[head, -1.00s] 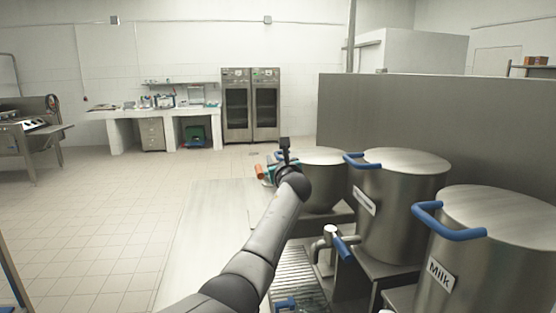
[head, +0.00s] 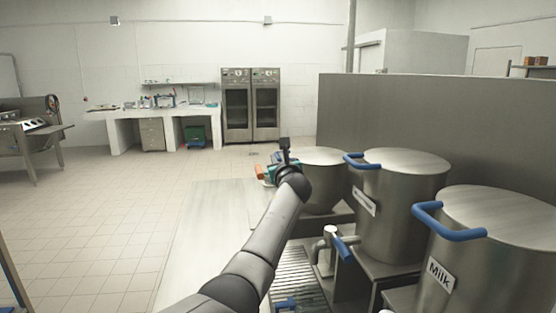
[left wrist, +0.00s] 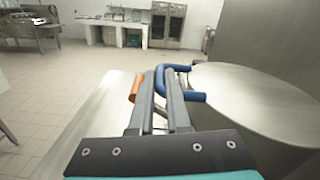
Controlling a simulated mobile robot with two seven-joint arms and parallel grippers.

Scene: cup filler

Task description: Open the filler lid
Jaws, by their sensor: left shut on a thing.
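Three steel fillers stand in a row at the right of the head view. The farthest filler (head: 322,190) has a round, flat lid (head: 322,153); this lid also fills the right of the left wrist view (left wrist: 255,95). The lid lies flat and looks closed. Its blue handle (left wrist: 189,96) sticks out at the lid's left edge. My left gripper (head: 284,150) is at that handle, its two grey fingers (left wrist: 166,82) shut on it. In the head view my wrist hides most of the handle. My right gripper is not in view.
A middle filler (head: 395,215) and a nearer one labelled Milk (head: 485,260) have blue lid handles. A tap with a blue lever (head: 343,248) stands below. An orange part (left wrist: 136,87) is left of my fingers. A grey partition (head: 440,125) rises behind; floor at left is clear.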

